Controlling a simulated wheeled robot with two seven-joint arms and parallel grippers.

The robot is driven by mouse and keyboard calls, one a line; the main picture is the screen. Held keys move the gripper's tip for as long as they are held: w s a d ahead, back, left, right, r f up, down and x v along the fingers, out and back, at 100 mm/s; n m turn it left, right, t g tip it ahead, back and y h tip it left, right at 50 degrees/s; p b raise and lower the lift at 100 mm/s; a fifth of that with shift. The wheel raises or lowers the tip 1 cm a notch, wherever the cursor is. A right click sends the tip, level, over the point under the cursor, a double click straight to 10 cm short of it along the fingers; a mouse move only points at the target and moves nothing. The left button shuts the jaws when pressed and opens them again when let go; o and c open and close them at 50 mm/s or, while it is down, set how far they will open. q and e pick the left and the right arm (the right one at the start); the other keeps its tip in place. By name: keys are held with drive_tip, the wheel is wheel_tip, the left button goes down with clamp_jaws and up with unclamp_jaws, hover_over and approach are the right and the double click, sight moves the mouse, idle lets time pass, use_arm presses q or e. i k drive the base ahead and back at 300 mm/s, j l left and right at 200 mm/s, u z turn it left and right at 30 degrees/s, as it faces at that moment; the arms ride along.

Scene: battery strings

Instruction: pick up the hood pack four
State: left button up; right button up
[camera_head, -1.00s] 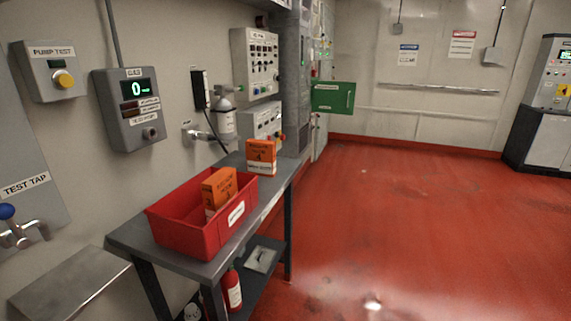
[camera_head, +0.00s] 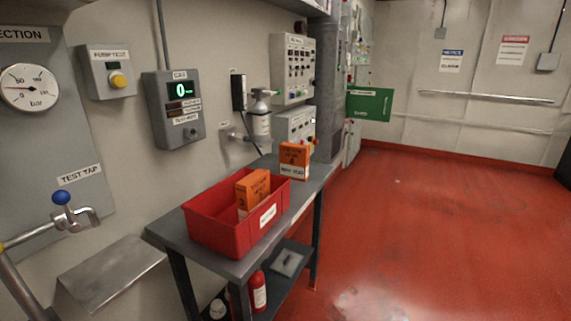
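Two orange packs with dark print are in the head view. One orange pack (camera_head: 294,160) stands upright on the grey bench (camera_head: 168,232), behind the red bin, with a white label low on its front. The other orange pack (camera_head: 253,190) stands inside the red bin (camera_head: 222,236), its lower part partly hidden by the bin wall. The print is too small to tell which is hood pack four. Neither of my grippers is in view.
A gas panel (camera_head: 176,110), a small cylinder (camera_head: 259,122) and control boxes hang on the wall behind the bench. A test tap (camera_head: 72,215) is at left. A red extinguisher (camera_head: 258,291) is under the bench. The red floor at right is clear.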

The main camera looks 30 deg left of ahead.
sight(294, 159)
drive_tip(key=i+u, duration=0.1)
drive_tip(key=u, duration=0.4)
drive_tip(key=i+l+u, duration=0.1)
drive_tip(key=u, duration=0.4)
drive_tip(key=l+u, duration=0.1)
drive_tip(key=u, duration=0.4)
drive_tip(key=i+l+u, duration=0.1)
drive_tip(key=u, duration=0.35)
drive_tip(key=l+u, duration=0.2)
drive_tip(key=u, duration=0.3)
